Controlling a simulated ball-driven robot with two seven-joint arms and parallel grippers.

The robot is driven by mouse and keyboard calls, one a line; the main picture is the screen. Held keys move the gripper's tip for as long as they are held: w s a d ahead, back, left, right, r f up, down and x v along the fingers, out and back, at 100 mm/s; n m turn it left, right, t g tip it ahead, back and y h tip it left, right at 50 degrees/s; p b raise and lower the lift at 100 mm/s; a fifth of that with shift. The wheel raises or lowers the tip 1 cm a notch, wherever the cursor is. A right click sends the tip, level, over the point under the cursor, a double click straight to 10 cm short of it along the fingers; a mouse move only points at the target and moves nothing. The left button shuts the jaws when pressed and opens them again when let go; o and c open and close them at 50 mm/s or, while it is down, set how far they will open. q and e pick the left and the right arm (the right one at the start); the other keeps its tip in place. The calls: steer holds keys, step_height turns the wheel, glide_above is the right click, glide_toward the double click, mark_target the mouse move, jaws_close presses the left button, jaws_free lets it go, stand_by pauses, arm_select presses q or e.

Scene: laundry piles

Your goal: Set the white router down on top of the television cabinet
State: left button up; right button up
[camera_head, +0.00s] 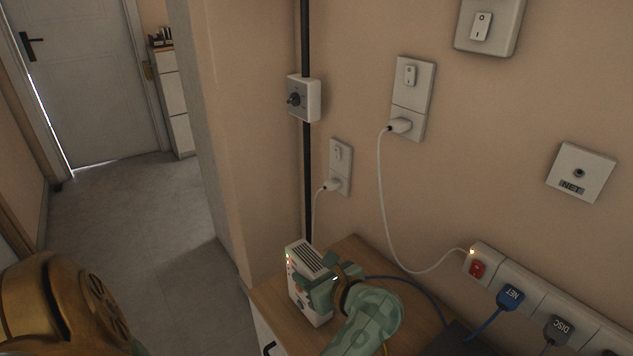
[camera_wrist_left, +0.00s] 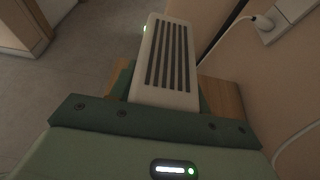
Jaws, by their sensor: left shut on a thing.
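The white router (camera_head: 300,262) is upright, with a dark slotted grille on its top and small green lights at its edge. My left gripper (camera_head: 333,287) is shut on it, and the green fingers cover part of its side. The router's grille also fills the middle of the left wrist view (camera_wrist_left: 167,65). It is over the wooden top of the television cabinet (camera_head: 362,257), near the left end. I cannot tell whether its base touches the wood. The cabinet top shows beside the router in the left wrist view (camera_wrist_left: 222,98). My right gripper is not in view.
A power strip (camera_head: 540,295) with a red switch and blue and grey plugs is at the right. A white cable (camera_head: 384,200) hangs from a wall socket (camera_head: 412,100) to it. A blue cable (camera_head: 415,283) and a dark box (camera_head: 462,342) lie right of my gripper. Floor is open at left.

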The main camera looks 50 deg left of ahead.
arm_select(q)
steer(key=shift+f, duration=0.6)
steer(key=shift+r, duration=0.1)
steer(key=o, duration=1.2)
steer(key=shift+o, duration=0.2)
steer(key=shift+d, duration=0.1)
